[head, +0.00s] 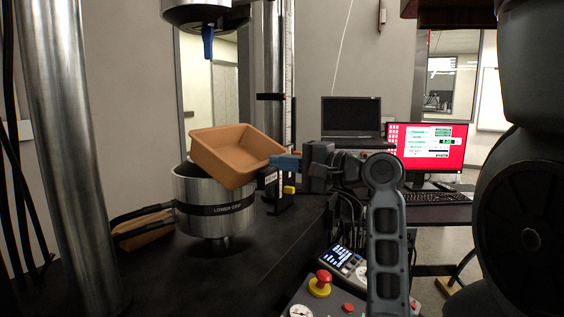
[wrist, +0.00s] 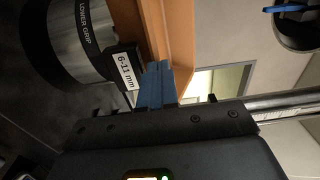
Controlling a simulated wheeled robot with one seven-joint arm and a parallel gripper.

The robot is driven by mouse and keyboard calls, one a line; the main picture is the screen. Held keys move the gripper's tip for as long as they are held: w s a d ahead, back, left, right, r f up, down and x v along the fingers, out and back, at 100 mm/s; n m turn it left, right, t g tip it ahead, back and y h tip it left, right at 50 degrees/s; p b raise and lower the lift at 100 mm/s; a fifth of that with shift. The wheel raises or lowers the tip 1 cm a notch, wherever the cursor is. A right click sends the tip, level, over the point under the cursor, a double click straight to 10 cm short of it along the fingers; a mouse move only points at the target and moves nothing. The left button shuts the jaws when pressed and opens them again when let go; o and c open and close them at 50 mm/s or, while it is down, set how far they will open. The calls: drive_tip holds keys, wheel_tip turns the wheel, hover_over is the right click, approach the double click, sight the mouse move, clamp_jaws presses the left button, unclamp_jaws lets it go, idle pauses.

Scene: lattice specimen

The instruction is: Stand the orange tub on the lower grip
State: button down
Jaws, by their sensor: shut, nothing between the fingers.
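The orange tub (head: 235,150) is at the lower grip (head: 215,205), a metal cylinder with a black labelled band. The tub is tilted, its open top facing up and toward the right front, and it overhangs the grip's rim. How its underside touches the grip is hidden. My gripper (head: 287,163) is at the tub's right side, its blue fingers shut with nothing between them. In the wrist view the shut fingers (wrist: 155,85) lie right against or close beside the tub wall (wrist: 180,35); I cannot tell if they touch. The lower grip (wrist: 85,40) shows left of them.
A black block with a "6-11 mm" label (wrist: 127,72) sits between grip and fingers. The upper grip (head: 205,12) hangs above with a blue piece (head: 208,42). A metal column (head: 70,150) stands left. A control panel with a red button (head: 320,283) is at front right.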

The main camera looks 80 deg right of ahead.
sight(253, 159)
drive_tip(key=shift+w, duration=0.1)
drive_tip(key=p+x, duration=0.3)
drive_tip(key=x, duration=0.4)
drive_tip(key=shift+w, duration=0.2)
idle(0.4)
